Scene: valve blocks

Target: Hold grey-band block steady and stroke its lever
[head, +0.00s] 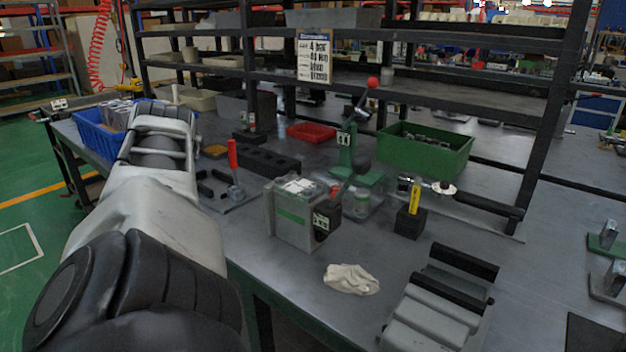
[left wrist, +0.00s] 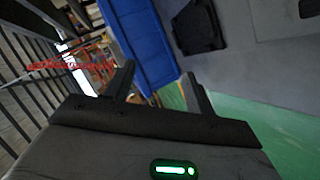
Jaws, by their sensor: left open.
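A red-handled lever (head: 232,160) stands farther left. I cannot make out a grey band on any block. My left arm reaches over the table's left end, far from these blocks; its fingertips are hidden in the head view. In the left wrist view my left gripper (left wrist: 160,80) is open and empty. My right gripper is not in view.
A grey box with a green stripe (head: 296,220) stands against the labelled block's left. A white cloth (head: 351,279) lies in front. A green bin (head: 425,150), red tray (head: 311,132) and blue bin (head: 97,130) are farther back. The blue bin also shows in the left wrist view (left wrist: 140,40).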

